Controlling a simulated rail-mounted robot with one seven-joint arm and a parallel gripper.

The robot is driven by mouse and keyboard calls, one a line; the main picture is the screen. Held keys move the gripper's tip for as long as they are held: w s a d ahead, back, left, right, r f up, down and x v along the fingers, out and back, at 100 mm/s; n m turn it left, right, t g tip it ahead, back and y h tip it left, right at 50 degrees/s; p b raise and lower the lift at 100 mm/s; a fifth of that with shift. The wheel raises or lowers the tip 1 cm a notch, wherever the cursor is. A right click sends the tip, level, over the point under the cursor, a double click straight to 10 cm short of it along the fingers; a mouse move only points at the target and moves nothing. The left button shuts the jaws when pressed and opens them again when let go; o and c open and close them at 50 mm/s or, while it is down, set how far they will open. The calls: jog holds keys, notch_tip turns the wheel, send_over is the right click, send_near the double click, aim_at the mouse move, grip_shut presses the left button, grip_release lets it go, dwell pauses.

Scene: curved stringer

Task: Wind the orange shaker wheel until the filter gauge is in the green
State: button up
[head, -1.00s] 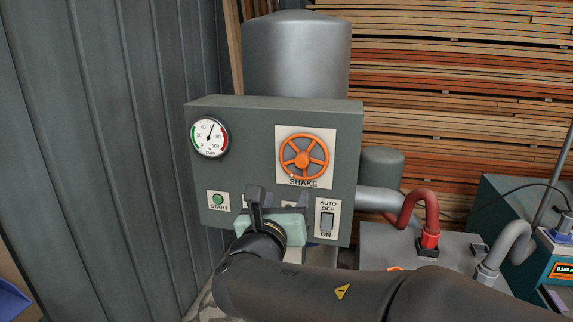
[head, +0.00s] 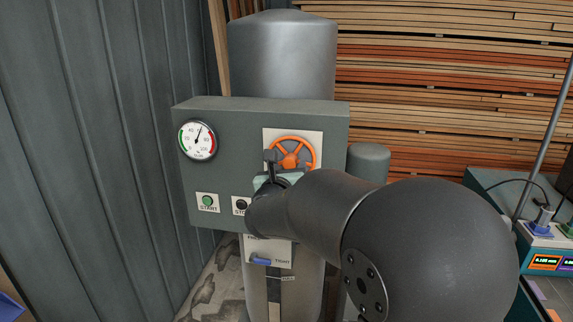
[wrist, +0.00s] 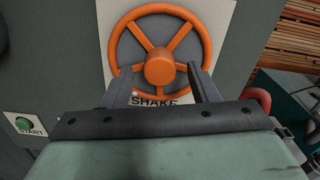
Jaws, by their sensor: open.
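The orange shaker wheel (head: 293,151) is mounted on a white SHAKE plate on the grey control box; my arm hides its lower part in the head view. The wheel (wrist: 160,38) shows nearly whole in the wrist view. My gripper (wrist: 160,76) is open and empty, its two fingers apart below and either side of the hub, overlapping the wheel's lower part in view. I cannot tell whether they touch it. My gripper also shows in the head view (head: 270,160). The filter gauge (head: 198,141) has its needle pointing up, slightly right, between the green arc at left and the red arc at right.
A green START button (head: 208,201) and a partly hidden black stop button (head: 241,205) sit low on the box. A blue lever (head: 262,261) is below it. A grey tank (head: 283,60) stands behind. Stacked boards (head: 450,70) fill the back right.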

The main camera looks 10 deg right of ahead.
jog(key=shift+w+d, duration=0.1)
jog(key=shift+w, duration=0.15)
jog(key=c, duration=1)
jog(key=shift+f+m+b, duration=0.2)
jog(key=shift+m+b, duration=0.1)
jog(key=shift+b, duration=0.5)
